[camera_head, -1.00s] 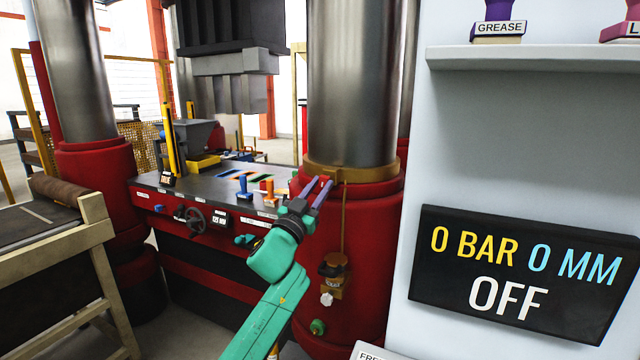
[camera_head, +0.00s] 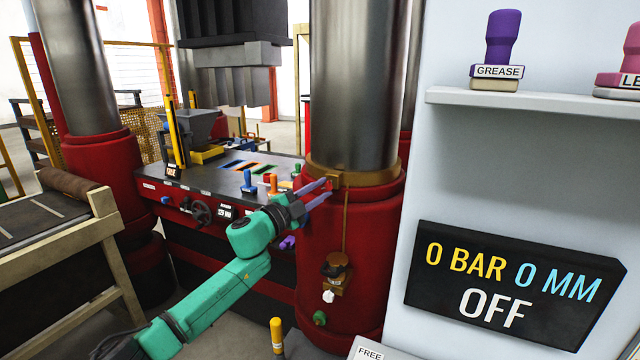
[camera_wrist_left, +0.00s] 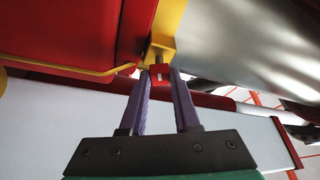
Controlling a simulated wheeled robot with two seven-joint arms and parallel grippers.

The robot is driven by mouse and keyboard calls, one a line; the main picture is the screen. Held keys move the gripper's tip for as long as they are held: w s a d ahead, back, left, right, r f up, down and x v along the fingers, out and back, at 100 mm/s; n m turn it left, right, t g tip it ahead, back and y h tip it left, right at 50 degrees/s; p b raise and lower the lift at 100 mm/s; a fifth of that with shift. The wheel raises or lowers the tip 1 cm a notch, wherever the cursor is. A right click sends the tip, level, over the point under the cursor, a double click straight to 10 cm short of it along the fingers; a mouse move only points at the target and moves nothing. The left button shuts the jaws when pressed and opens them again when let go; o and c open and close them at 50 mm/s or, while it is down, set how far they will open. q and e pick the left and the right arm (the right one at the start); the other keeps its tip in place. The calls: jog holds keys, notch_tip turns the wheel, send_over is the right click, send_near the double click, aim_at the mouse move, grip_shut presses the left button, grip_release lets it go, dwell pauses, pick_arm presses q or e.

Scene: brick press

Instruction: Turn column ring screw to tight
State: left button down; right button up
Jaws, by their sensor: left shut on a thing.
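The brass column ring (camera_head: 376,178) goes around the big steel column (camera_head: 354,90), on top of the red column base (camera_head: 370,235). In the left wrist view, a yellow lug of the ring (camera_wrist_left: 162,46) carries a small red screw head (camera_wrist_left: 159,73) with a white mark. My left gripper (camera_head: 328,188) reaches the ring's front left side. Its purple fingers are shut on the screw head, which shows between the fingertips in the left wrist view (camera_wrist_left: 160,76). My right gripper is not in view.
The press table (camera_head: 215,178) with stamps and a handwheel stands left of the column. A brown device (camera_head: 336,272) hangs on the red base below the ring. A display panel (camera_head: 515,285) reads 0 BAR 0 MM OFF, under a shelf (camera_head: 540,103) at right.

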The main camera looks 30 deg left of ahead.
pick_arm(q)
jog(key=shift+a+r+m+g+y+p, duration=0.1)
jog(key=shift+r+m+g+y+p, duration=0.15)
jog(key=shift+m+g+p, duration=0.85)
jog(key=shift+d+r+m+g+y+p, duration=0.15)
jog(key=shift+r+m+y+p, duration=0.1)
jog(key=shift+m+p, duration=1.6)
jog(key=shift+a+r+m+g+y+p, duration=0.2)
jog(key=shift+m+g+p, duration=0.6)
jog(key=shift+m, duration=1.25)
jog(key=c, duration=0.6)
grip_release()
jog(key=shift+f, duration=0.1)
jog(key=shift+c, duration=0.2)
jog(key=shift+w, duration=0.1)
jog(key=shift+f, duration=0.1)
